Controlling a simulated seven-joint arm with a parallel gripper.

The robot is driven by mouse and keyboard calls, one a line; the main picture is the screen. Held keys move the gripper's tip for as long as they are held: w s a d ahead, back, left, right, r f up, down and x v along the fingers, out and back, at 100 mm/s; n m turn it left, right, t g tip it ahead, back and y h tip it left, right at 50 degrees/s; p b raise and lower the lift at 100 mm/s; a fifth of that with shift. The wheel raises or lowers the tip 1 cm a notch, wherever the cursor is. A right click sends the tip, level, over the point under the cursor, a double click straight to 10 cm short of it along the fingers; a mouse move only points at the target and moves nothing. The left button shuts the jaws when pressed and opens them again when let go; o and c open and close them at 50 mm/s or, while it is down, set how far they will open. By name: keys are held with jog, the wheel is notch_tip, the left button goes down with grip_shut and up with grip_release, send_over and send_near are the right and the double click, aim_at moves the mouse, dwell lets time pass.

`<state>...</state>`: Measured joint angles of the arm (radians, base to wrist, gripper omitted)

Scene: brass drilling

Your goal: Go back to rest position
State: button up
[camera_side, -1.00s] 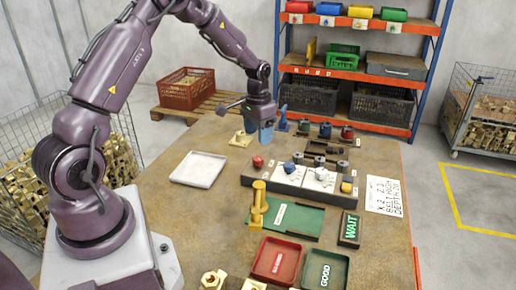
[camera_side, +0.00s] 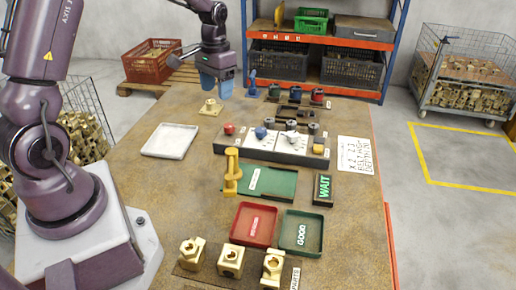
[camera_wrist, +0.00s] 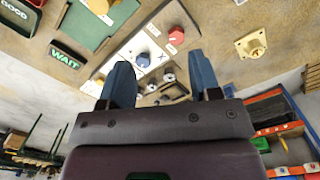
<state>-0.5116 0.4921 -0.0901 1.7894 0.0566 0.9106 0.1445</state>
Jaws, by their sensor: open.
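My gripper (camera_side: 214,88) hangs over the far end of the bench, with its two blue fingers apart and nothing between them. In the wrist view my gripper (camera_wrist: 162,75) also shows its blue fingers spread and empty. A brass flanged part (camera_side: 210,107) lies on the bench just below and in front of the fingers. It also shows in the wrist view (camera_wrist: 251,45), to one side of the fingers and apart from them.
On the bench are a white tray (camera_side: 170,153), a control block with knobs (camera_side: 230,142), a green plate (camera_side: 276,183), a red tray (camera_side: 245,237) and a green tray (camera_side: 318,245). Brass parts (camera_side: 231,262) line the front. A shelf rack (camera_side: 345,41) stands behind.

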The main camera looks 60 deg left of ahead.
jog(key=s+d+r+m+t, duration=0.2)
jog(key=s+d+r+t, duration=0.4)
jog(key=s+d+r, duration=0.9)
jog(key=shift+s+d+r+m, duration=0.25)
jog(key=shift+s+d+m, duration=0.15)
jog(key=shift+s+d, duration=0.6)
jog(key=shift+o, duration=0.2)
jog(key=shift+w+d, duration=0.15)
dwell(0.8)
